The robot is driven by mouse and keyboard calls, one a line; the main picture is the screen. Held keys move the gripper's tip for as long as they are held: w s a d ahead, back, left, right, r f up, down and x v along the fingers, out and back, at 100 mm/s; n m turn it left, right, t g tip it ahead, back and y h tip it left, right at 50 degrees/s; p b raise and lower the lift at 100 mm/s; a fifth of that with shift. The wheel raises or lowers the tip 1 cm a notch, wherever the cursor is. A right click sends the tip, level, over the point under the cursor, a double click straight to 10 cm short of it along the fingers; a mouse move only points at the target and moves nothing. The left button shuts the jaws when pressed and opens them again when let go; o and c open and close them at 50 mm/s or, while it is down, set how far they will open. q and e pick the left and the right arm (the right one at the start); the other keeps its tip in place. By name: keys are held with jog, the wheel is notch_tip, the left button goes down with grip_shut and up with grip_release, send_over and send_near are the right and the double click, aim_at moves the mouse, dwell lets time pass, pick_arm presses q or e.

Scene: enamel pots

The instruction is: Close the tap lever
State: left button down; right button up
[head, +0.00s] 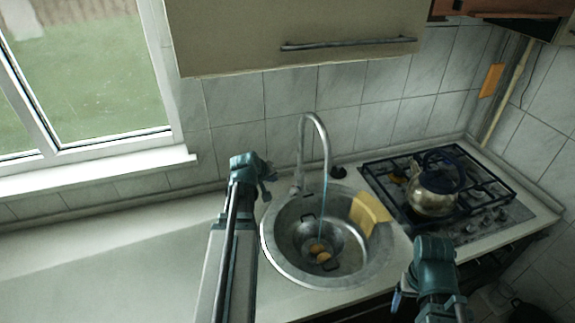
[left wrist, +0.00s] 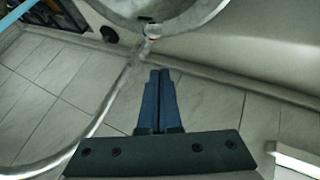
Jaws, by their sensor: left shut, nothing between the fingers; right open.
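The metal tap (head: 301,150) stands at the back left rim of the round sink, with its tall curved spout over the bowl. A thin blue stream of water (head: 322,205) runs from the spout. The tap's base (left wrist: 150,30) shows near the top of the left wrist view, with a small reddish mark; the lever is too small to make out clearly. My left gripper (head: 268,180) is left of the tap base, apart from it. Its fingers (left wrist: 160,80) are shut and empty, pointing toward the base. My right gripper (head: 398,298) is open at the front right, away from the tap.
The sink (head: 277,258) holds some round brownish items (head: 320,251), and a yellow cloth (head: 368,212) hangs over its right side. A kettle (head: 433,192) stands on the gas hob (head: 388,172) at right. The counter (head: 110,265) at left is clear. A cupboard (head: 290,25) hangs above.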

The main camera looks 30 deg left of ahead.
pick_arm(q)
jog(key=b, duration=0.7)
send_near(296, 178)
jog(key=w+a+f, duration=0.2)
jog(key=w+f, duration=0.1)
jog(key=f, duration=0.2)
jog(key=shift+w, duration=0.15)
